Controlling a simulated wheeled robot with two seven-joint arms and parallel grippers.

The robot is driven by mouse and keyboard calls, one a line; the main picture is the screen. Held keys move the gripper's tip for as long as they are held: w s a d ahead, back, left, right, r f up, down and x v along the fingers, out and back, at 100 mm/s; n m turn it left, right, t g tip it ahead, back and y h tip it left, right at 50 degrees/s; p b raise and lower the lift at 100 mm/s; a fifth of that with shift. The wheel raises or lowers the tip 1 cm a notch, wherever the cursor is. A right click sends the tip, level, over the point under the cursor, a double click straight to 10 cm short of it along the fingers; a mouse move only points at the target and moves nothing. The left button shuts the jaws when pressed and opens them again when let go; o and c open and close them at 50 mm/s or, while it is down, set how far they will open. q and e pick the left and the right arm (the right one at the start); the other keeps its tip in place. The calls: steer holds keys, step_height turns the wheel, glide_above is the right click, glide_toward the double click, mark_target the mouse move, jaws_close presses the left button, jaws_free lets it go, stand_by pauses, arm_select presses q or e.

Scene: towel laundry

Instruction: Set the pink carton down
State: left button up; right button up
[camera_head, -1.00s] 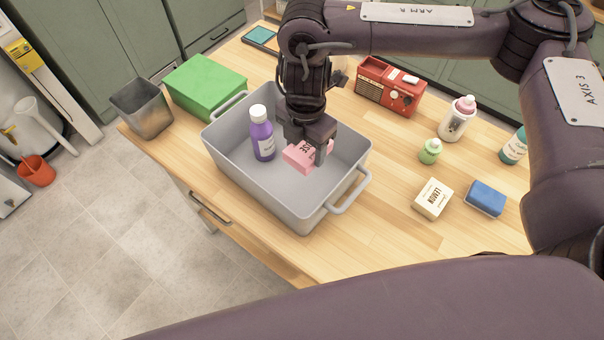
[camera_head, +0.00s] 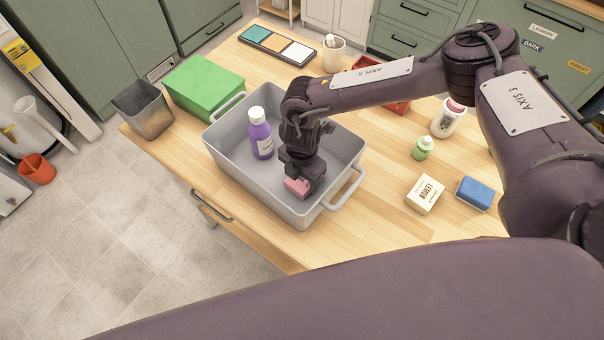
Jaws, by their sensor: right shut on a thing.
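The pink carton (camera_head: 296,187) is low inside the grey bin (camera_head: 254,195), in its front right part. My right gripper (camera_head: 304,179) reaches down into the bin and is shut on the carton, hiding much of it. I cannot tell whether the carton touches the bin's floor. A purple bottle (camera_head: 261,138) with a white cap stands in the bin, to the left of the carton and apart from it. My left gripper is not in view.
A green box (camera_head: 204,87) and a metal bin (camera_head: 144,110) stand left of the grey bin. On the right are a cream box (camera_head: 425,194), a blue sponge (camera_head: 475,193), a green bottle (camera_head: 422,148) and a baby bottle (camera_head: 447,118). The wooden table (camera_head: 375,220) is bare between them.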

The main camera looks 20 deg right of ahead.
mark_target(302, 179)
steer(key=shift+f, duration=0.15)
steer(key=o, duration=1.1)
steer(key=shift+c, duration=0.2)
steer(key=shift+r, duration=0.35)
step_height(302, 179, up, 12)
steer(key=b, duration=0.3)
steer(key=shift+f, duration=0.15)
